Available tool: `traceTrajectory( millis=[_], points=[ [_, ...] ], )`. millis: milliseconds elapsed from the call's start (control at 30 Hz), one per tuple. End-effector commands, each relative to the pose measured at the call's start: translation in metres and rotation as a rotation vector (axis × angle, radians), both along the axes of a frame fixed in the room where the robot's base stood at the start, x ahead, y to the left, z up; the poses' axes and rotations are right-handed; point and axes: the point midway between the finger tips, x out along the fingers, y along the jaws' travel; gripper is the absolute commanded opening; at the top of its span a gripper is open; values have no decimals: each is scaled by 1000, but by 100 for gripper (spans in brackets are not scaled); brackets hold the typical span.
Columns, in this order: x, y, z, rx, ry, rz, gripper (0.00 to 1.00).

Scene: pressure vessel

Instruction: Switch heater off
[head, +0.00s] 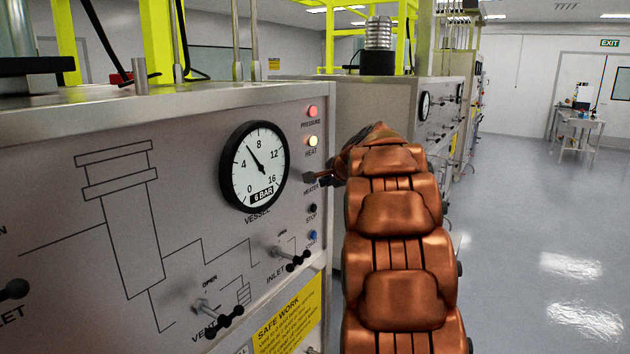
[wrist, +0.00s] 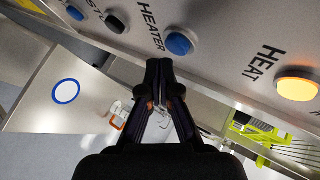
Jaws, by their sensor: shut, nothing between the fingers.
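The heater button (wrist: 179,43) is a round blue button between the HEATER and HEAT labels in the wrist view. My gripper (head: 310,177) is at the HEATER label's height, close to the panel. In the wrist view my gripper (wrist: 160,68) has its dark fingers together and empty, with the tips just below the blue button in the picture. I cannot tell whether they touch the panel.
Below are the black STOP button (head: 312,208) and a blue button (head: 312,236). The red PRESSURE lamp (head: 311,111) is above. The gauge (head: 254,167) and the inlet (head: 291,260) and vent (head: 217,315) valve handles are to the left. Open floor lies right.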

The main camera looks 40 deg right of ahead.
Motion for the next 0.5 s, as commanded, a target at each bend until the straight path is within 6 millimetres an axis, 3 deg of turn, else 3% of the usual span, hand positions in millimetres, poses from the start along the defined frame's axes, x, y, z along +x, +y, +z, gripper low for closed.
traceTrajectory(
  millis=[500],
  points=[
    [7, 2, 0, 1, 0, 1, 0]
  ],
)
